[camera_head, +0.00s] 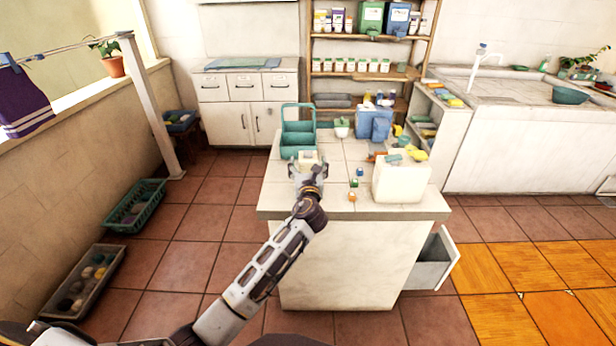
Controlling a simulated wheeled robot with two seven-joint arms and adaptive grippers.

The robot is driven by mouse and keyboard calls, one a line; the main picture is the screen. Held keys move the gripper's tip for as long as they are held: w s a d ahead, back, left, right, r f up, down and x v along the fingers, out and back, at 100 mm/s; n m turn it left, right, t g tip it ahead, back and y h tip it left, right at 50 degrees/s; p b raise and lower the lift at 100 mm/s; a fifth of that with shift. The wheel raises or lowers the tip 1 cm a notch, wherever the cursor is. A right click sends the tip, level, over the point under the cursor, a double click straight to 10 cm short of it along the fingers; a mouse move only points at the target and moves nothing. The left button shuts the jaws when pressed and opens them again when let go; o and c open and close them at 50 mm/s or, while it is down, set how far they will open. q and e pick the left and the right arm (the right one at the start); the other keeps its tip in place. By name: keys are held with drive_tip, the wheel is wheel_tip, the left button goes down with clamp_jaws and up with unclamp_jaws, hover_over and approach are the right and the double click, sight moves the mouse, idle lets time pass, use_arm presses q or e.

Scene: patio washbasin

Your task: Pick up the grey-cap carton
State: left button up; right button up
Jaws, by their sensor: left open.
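My left arm reaches up from the bottom of the head view over the counter island. My left gripper (308,168) is open above the near left part of the island top. A small cream, carton-like thing (308,157) shows just beyond the fingertips, partly hidden by them. I cannot make out a grey cap on it, and I cannot tell whether the fingers touch it or stand around it. My right gripper is not in view.
A green caddy (298,132) stands just behind the cream thing. Small coloured items (354,183) lie right of the gripper. A large white container (400,182) with items on top stands at the island's right. An open drawer (432,262) juts out below.

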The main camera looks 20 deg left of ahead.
use_arm(q)
drive_tip(key=shift+w+a, duration=0.2)
drive_tip(key=shift+w, duration=0.25)
drive_tip(key=shift+c, duration=0.3)
drive_tip(key=c, duration=1)
